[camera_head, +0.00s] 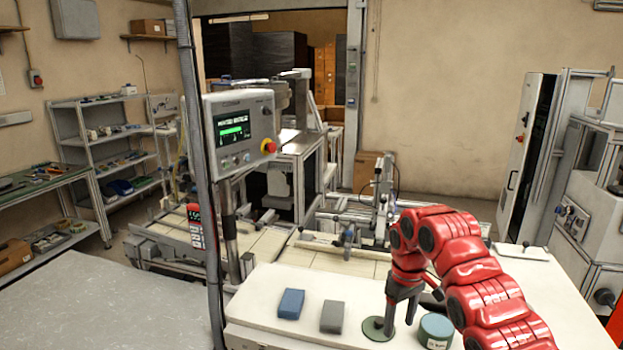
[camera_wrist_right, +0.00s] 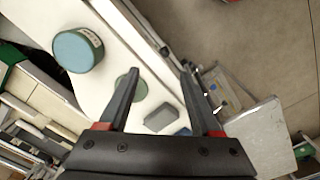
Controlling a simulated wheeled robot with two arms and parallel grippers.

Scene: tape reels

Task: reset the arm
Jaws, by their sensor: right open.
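My right gripper (camera_head: 402,318) points down over the white table, and its two fingers stand apart with nothing between them in the right wrist view (camera_wrist_right: 160,70). A flat green disc (camera_head: 374,330) lies beside and partly behind its fingers; one finger covers part of it in the right wrist view (camera_wrist_right: 141,90). A teal tape reel (camera_head: 436,328) stands just right of the gripper, apart from it in the right wrist view (camera_wrist_right: 78,50). I cannot tell how high the fingertips are above the table. My left gripper is not in view.
A blue block (camera_head: 289,304) and a grey block (camera_head: 332,317) lie on the white table (camera_head: 262,300) left of the gripper. A dark post (camera_head: 200,150) and a control panel (camera_head: 240,130) stand further left. A metal-framed station stands behind the table.

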